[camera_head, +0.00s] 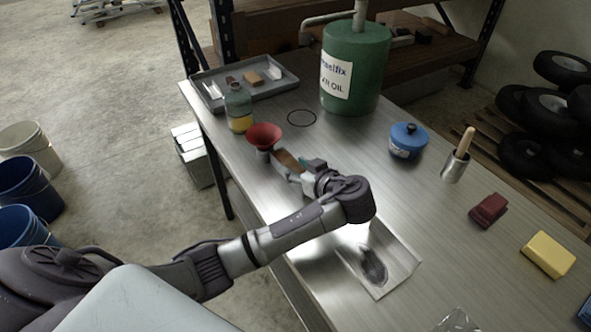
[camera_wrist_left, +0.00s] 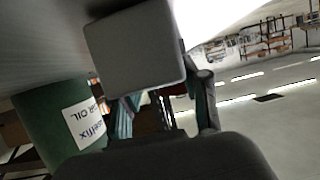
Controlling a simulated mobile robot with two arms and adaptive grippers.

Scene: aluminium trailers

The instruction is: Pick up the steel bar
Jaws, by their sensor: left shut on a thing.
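My left gripper (camera_head: 292,170) is over the left part of the metal table, beside the red funnel (camera_head: 264,136). It is shut on a short blocky piece, which I take for the steel bar (camera_head: 286,159); its visible face looks brownish in the head view. In the left wrist view the steel bar (camera_wrist_left: 135,50) shows as a plain grey block at the fingers (camera_wrist_left: 163,100), hiding part of them. I cannot tell whether the bar touches the table. My right gripper is not in view.
A bottle (camera_head: 238,108), grey tray (camera_head: 208,100) and green oil drum (camera_head: 355,70) stand behind. A blue canister (camera_head: 408,141), metal cup (camera_head: 454,167), red block (camera_head: 488,210) and yellow block (camera_head: 548,254) are to the right.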

